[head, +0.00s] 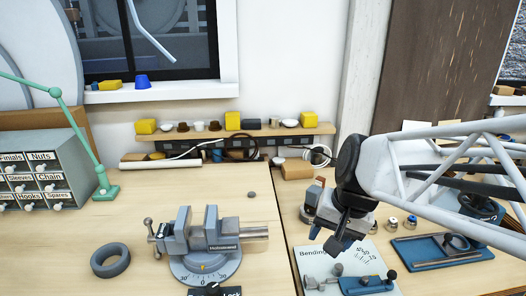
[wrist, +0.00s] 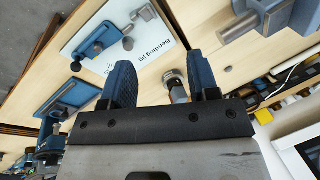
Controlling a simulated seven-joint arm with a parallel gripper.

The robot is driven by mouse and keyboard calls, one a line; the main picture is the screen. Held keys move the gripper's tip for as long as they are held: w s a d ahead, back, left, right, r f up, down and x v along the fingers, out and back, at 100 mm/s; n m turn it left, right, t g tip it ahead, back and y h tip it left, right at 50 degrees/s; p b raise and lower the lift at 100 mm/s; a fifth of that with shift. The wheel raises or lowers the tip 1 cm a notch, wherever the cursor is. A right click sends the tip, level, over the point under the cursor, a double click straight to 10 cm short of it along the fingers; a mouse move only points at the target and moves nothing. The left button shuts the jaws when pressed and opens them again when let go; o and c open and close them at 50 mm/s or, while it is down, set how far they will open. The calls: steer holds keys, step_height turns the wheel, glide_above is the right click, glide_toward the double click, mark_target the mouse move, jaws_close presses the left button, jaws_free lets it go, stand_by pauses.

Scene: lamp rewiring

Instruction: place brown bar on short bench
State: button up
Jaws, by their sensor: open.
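My gripper (head: 341,238) hangs above the front of the right-hand worktop in the head view, near the bending jig plate (head: 318,262). In the wrist view its two blue fingers (wrist: 163,82) are apart, with no object held between them. I cannot pick out a brown bar for certain. A tan-brown block (head: 297,169) lies at the back of the right worktop. Which surface is the short bench is not clear; the right worktop (head: 285,205) is separated from the left one by a seam.
A grey vise (head: 205,240) and a dark ring (head: 110,260) stand on the left worktop. A drawer cabinet (head: 45,170) and green lamp arm (head: 75,125) are at left. A blue tray (head: 440,250) lies right of my gripper. A wall shelf (head: 240,133) holds small parts.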

steer(key=s+d+n+h, duration=0.1)
steer(key=s+n+h, duration=0.1)
steer(key=s+n, duration=0.2)
steer(key=s, duration=0.3)
steer(key=shift+s+t+h, duration=0.15)
steer(key=shift+t+h, duration=0.15)
steer(key=shift+t, duration=0.1)
stand_by(0.8)
